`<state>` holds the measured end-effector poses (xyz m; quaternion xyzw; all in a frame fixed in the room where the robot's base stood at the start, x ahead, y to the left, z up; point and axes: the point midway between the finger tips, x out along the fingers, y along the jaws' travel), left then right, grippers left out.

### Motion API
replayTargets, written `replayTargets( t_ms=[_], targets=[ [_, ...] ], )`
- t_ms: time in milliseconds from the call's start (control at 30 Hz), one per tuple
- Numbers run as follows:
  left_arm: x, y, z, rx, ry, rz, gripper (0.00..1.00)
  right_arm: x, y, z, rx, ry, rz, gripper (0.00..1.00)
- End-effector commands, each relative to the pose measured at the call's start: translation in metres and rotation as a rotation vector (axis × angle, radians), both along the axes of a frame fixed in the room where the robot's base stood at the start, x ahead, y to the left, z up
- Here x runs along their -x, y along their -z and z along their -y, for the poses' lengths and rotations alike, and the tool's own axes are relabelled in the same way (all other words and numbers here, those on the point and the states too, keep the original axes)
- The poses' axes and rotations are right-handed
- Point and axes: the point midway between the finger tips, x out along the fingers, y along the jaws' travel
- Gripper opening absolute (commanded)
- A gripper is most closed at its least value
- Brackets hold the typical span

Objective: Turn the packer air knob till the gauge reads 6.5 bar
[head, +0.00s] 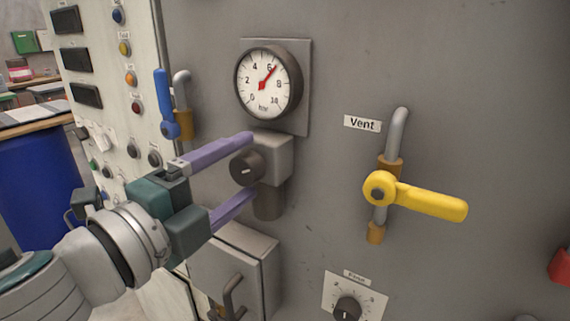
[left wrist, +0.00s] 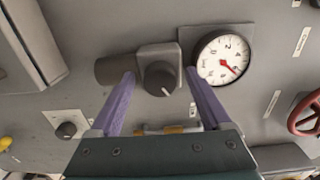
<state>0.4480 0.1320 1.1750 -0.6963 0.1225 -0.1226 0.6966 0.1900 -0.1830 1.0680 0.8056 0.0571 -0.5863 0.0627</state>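The air knob (head: 246,169) is dark and round with a pale mark, on a grey regulator block (head: 280,155) below the gauge. The round white gauge (head: 268,83) has a red needle pointing just past 6, between 6 and 8. My left gripper (head: 250,165) is open, its purple fingers above and below the knob. In the left wrist view, the knob (left wrist: 160,78) lies between the fingertips with a gap on both sides. The gauge (left wrist: 222,60) also shows there, beside the right finger. My right gripper is not in view.
A yellow vent lever (head: 425,200) is to the right, under its label. A blue lever (head: 165,105) is at the left, near a button panel (head: 118,90). A grey box (head: 235,265) and a small dial (head: 347,308) are below. A red handwheel (left wrist: 305,115) shows in the wrist view.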

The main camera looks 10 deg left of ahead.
Motion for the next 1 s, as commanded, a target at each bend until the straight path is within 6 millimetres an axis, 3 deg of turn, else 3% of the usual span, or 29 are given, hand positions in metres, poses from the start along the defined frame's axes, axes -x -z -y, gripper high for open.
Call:
replayTargets(
  t_ms=[333,700,1000],
  targets=[
    [0.009,0.001,-0.003,0.000,0.000,-0.001,0.81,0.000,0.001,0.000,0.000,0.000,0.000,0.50],
    [0.070,0.003,-0.025,0.000,0.000,-0.004,0.81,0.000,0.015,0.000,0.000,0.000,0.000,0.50],
    [0.093,0.000,-0.034,0.000,0.000,0.000,0.81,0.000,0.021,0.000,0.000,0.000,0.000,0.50]
  ],
)
